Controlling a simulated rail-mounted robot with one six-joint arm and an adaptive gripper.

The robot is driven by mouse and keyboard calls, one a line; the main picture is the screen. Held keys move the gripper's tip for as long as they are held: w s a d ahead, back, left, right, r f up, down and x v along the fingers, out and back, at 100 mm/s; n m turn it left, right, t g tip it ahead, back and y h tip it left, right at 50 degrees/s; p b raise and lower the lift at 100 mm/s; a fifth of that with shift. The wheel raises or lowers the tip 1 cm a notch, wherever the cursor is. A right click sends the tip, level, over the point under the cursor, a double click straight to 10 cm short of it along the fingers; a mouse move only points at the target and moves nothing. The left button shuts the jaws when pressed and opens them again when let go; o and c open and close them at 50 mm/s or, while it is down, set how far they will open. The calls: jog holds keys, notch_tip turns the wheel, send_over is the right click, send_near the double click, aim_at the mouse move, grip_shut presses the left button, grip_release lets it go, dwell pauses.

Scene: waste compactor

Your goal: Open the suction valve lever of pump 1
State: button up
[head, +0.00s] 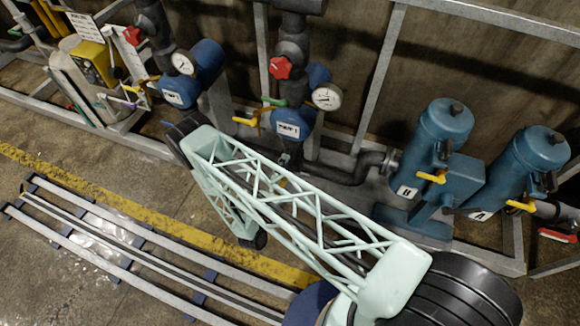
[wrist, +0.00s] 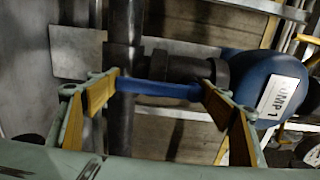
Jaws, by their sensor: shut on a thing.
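In the wrist view a blue lever (wrist: 150,88) lies roughly level across the picture, in front of a dark vertical pipe. My gripper (wrist: 161,83) has one tan-padded finger at each end of it and is shut on it. The blue body of pump 1 (wrist: 240,68), with a white "PUMP 1" label, is just to the right. In the head view a blue pump (head: 291,125) with a white label stands behind my arm.
A red handwheel (head: 280,68), a gauge (head: 327,96) and a yellow lever (head: 246,121) sit close around the pump. Another blue pump (head: 178,92) is to its left. Blue canisters (head: 440,140) stand at right. A floor rail (head: 130,245) runs in front.

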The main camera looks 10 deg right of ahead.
jog(key=shift+d, duration=0.1)
dwell(0.3)
jog(key=o, duration=1.2)
jog(key=shift+s+a, duration=0.15)
jog(key=shift+a, duration=0.05)
jog(key=v, duration=1.1)
jog(key=shift+s, duration=0.3)
dwell(0.5)
